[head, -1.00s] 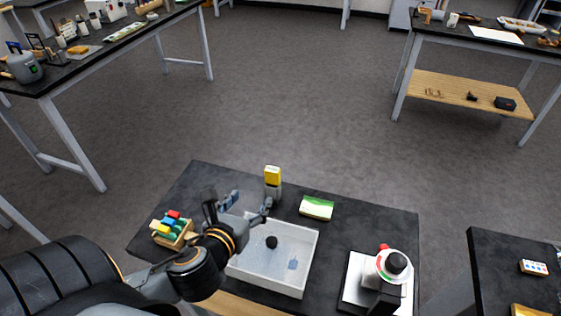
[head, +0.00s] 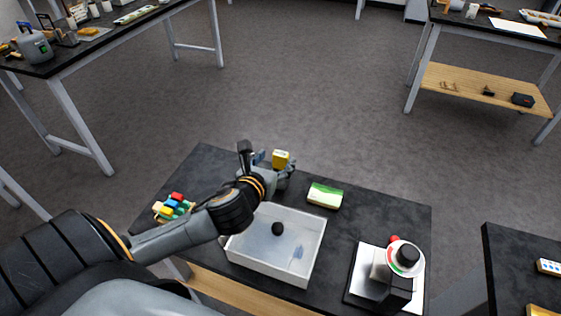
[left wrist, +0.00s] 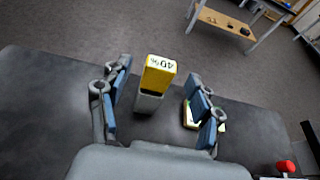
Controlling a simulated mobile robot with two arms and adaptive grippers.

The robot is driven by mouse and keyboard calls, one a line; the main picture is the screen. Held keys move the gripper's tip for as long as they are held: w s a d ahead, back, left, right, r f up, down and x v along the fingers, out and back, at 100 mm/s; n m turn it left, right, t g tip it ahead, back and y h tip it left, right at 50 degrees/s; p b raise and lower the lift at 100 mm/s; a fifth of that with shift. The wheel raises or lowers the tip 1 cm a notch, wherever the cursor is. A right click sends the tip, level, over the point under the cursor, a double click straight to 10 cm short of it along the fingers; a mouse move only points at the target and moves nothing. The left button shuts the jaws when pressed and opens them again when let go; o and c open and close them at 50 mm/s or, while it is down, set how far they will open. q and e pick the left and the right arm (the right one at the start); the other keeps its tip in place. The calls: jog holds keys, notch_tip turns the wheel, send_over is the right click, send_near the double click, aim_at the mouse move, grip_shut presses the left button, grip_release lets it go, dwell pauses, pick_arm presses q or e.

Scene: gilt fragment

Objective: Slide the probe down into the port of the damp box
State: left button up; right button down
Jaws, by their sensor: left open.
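The probe (head: 281,159) is an upright yellow block seated in a grey holder at the table's far edge. In the left wrist view the probe (left wrist: 159,73) shows a "40%" label, with its grey holder (left wrist: 148,103) below. My left gripper (head: 270,172) is open, and its blue-padded fingers stand apart on either side of the probe and holder in the left wrist view; whether they touch is not clear. The damp box (head: 262,268) is a whitish, translucent box nearer me, with a round black spot (head: 278,228), apparently the port, on it. My right gripper is not in view.
A green and white pack (head: 325,195) lies right of the holder. A rack of coloured blocks (head: 173,208) stands at the left. A white device with a red knob (head: 395,265) stands at the right. Dark table surface is clear between pack and device.

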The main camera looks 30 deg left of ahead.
aim_at(279, 156)
pick_arm(q)
jog(key=x, duration=0.4)
jog(key=shift+d, duration=0.1)
jog(key=shift+w, duration=0.2)
jog(key=c, duration=1.3)
jog(key=shift+o, duration=0.2)
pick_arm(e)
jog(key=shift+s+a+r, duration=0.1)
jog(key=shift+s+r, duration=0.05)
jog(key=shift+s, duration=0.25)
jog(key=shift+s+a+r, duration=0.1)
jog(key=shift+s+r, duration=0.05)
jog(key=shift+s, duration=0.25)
